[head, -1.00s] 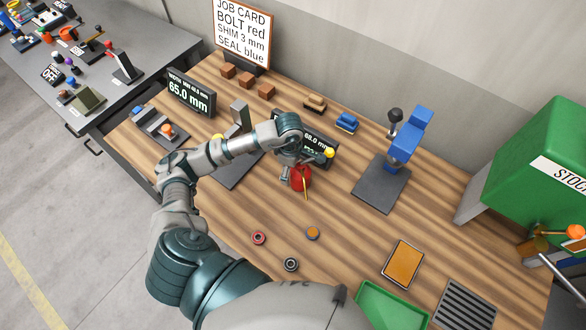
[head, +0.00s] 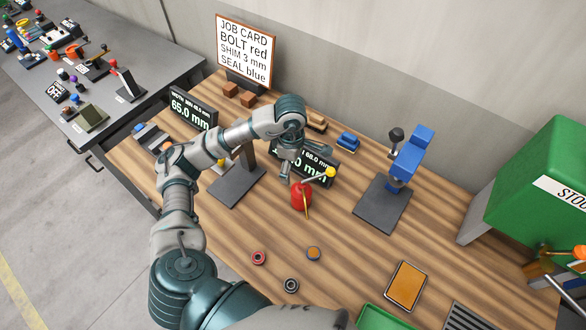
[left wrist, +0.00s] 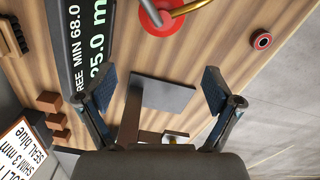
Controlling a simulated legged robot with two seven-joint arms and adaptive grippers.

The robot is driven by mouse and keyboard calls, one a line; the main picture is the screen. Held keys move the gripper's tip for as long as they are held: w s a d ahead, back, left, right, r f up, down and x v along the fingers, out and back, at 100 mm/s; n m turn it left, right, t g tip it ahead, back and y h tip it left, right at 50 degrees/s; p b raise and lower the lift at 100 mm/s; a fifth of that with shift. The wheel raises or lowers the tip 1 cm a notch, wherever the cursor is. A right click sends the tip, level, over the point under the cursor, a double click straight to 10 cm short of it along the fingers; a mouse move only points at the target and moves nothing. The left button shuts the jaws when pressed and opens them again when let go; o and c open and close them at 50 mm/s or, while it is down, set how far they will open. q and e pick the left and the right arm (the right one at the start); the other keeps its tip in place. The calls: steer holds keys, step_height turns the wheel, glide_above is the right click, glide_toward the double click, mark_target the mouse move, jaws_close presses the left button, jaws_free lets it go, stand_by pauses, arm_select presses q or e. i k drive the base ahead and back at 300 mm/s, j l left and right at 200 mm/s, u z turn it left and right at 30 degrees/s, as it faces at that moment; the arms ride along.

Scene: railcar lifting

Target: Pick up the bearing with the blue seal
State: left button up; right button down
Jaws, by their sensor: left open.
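The red-ringed one also shows in the left wrist view (left wrist: 263,41). My left gripper (left wrist: 158,92) is open and empty, its fingers spread wide. In the head view it is above the bench by the red oil can, farther back than the bearings. I see no right gripper.
The red oil can (head: 301,196) with a yellow-tipped spout stands close to my left gripper. A display (head: 318,163) is behind it. A blue press on a dark plate (head: 382,204) stands to the right. Bench around the bearings is clear.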

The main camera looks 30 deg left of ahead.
mark_target(313, 253)
steer(key=k, duration=2)
